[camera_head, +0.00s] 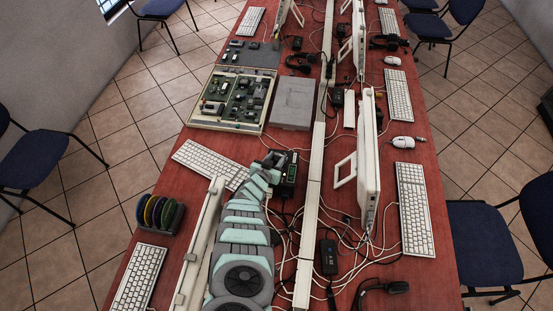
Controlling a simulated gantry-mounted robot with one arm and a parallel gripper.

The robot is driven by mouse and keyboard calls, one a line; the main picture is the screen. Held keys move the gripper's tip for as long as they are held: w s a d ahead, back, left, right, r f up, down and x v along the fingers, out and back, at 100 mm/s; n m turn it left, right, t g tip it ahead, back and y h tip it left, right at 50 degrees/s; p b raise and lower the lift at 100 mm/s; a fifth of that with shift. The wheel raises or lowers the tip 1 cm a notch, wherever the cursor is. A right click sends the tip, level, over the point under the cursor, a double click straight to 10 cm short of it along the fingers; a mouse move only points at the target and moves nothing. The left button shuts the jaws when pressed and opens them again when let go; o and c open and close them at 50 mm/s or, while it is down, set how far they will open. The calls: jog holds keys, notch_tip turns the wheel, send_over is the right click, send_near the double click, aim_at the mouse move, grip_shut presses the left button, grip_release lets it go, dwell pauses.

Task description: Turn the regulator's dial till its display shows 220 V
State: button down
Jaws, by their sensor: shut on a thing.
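The regulator (289,176) is a small dark box on the red table, with a small greenish patch on its front, just right of my arm's end. Its display is too small to read. My gripper (273,160) is at the regulator's upper left side, close against it. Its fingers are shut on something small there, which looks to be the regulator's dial. The dial itself is hidden by the fingers and cannot be made out.
White cables (345,226) tangle right of my arm, around a black adapter (328,257). A white cable duct (311,195) runs along the table. A grey box (293,103) and a tray of circuit boards (228,98) stand beyond. A keyboard (210,164) lies left; monitors (367,150) stand right.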

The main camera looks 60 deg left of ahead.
jog(key=shift+a+r, duration=0.1)
jog(key=shift+r, duration=0.1)
jog(key=c, duration=0.9)
grip_release()
jog(key=shift+f, duration=0.1)
jog(key=shift+r+p, duration=2.65)
jog(key=shift+r, duration=7.35)
